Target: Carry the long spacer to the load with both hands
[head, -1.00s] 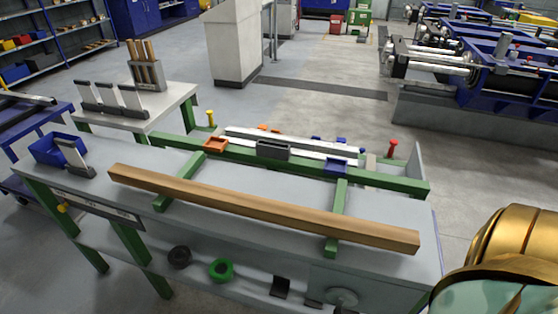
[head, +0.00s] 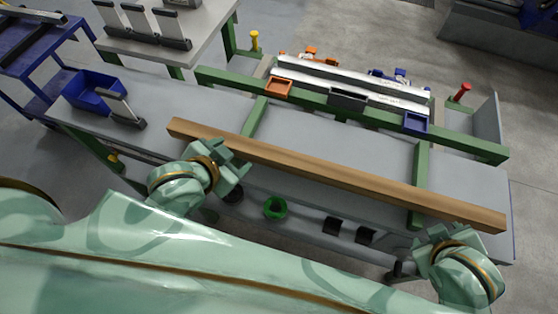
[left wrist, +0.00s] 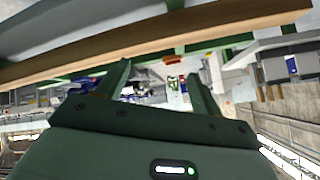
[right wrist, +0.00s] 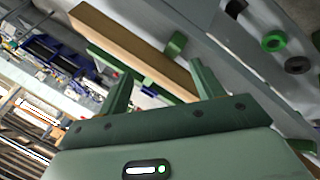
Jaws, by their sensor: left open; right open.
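The long spacer, a brown wooden beam (head: 330,172), lies across green crossbars on the grey table. The load, long silver profiles (head: 350,84), lies behind it beyond a green rail. My left gripper (head: 238,158) is open and empty at the beam's near side, towards its left end. My right gripper (head: 453,236) is open and empty just in front of the beam's right end. The beam crosses above the fingers in the left wrist view (left wrist: 150,40). In the right wrist view the beam (right wrist: 130,48) lies beyond the open fingers. Neither gripper visibly holds it.
An orange tray (head: 278,88), a dark block (head: 348,98) and a blue tray (head: 415,122) sit along the green rail (head: 316,111). A blue bin (head: 94,90) stands at the table's left end. A red post (head: 461,92) stands at the right. Green and black rings lie on the lower shelf.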

